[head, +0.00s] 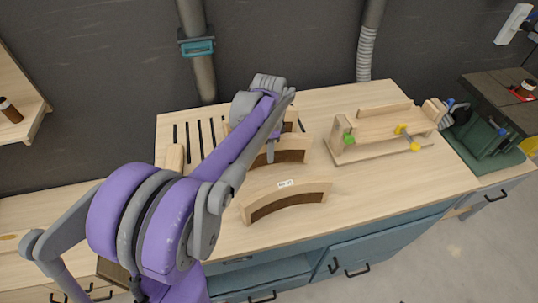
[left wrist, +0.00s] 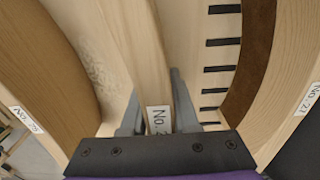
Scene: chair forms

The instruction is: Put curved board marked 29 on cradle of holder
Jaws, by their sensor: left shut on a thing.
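My left gripper (head: 270,154) reaches down over the middle one of the curved boards on the bench. In the left wrist view its fingers (left wrist: 156,95) are shut around a pale curved board (left wrist: 128,45); its label starts "No. 2" and the last digit is hidden by the gripper, so I cannot confirm 29. The same board (head: 292,156) shows partly in the head view, behind the finger. The holder (head: 365,153) is a wooden fixture with a green knob and yellow clamp parts, to the right; no curved board is seen on it. My right gripper is not in view.
A labelled curved board (head: 312,190) stands in front of the held one. In the wrist view, neighbours stand left (left wrist: 45,75) and right, marked No. 21 (left wrist: 290,110). A slotted area (head: 187,138) lies behind left. Bare bench top (head: 380,190) lies in front of the holder.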

